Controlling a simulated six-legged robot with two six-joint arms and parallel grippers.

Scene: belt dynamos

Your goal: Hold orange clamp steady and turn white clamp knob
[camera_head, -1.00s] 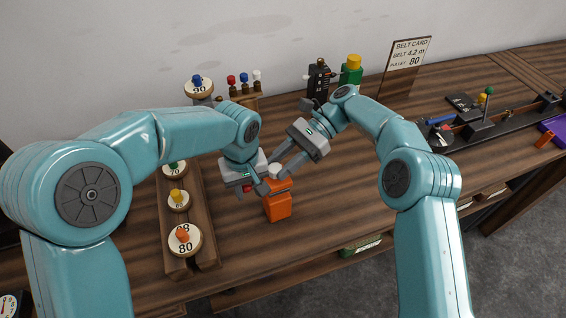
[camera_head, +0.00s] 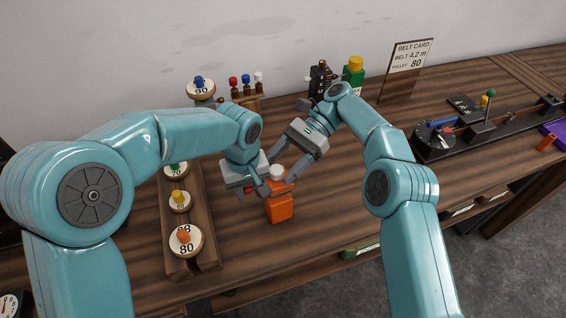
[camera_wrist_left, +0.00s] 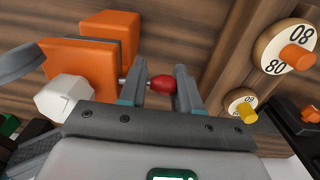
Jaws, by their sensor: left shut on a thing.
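The orange clamp (camera_head: 279,207) stands upright on the bench, with a white knob (camera_head: 277,172) on top. In the left wrist view its orange body (camera_wrist_left: 85,60) and white knob (camera_wrist_left: 62,98) show at the left. A red knob (camera_wrist_left: 162,84) on a thin metal rod sticks out of its side. My left gripper (camera_wrist_left: 162,82) is shut on this red knob, one finger on each side. My right gripper (camera_head: 283,166) is open, its fingers on either side of the white knob with gaps visible. Whether either finger touches it is hard to tell.
A wooden rack with numbered pulleys (camera_head: 184,241) stands left of the clamp. Small coloured pegs (camera_head: 246,84), a black block, a green bottle (camera_head: 354,75) and the belt card (camera_head: 408,56) stand at the back. A dark belt machine (camera_head: 470,138) is at the right. The bench right of the clamp is clear.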

